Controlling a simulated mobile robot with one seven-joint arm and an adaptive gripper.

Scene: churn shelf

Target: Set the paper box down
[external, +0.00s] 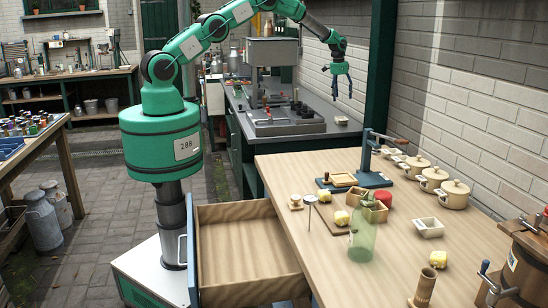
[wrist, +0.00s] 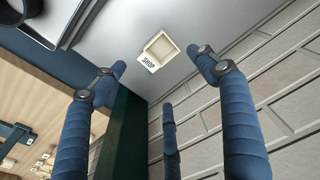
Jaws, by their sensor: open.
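The paper box (wrist: 151,62) is a small cream open-topped box with "SHOP" on its side. In the wrist view it is at the upper middle, standing on the grey countertop near the brick wall. In the external view the box (external: 341,120) is a small pale shape at the counter's right side. My gripper (external: 342,94) is above it, blue fingers pointing down. In the wrist view my gripper (wrist: 158,66) has its fingers spread wide, with nothing between them. The box is beyond the fingertips and apart from them.
A green post (external: 378,65) and the brick wall (external: 470,90) stand close on the right. A wooden table (external: 280,185) with an open drawer (external: 245,245) is in front.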

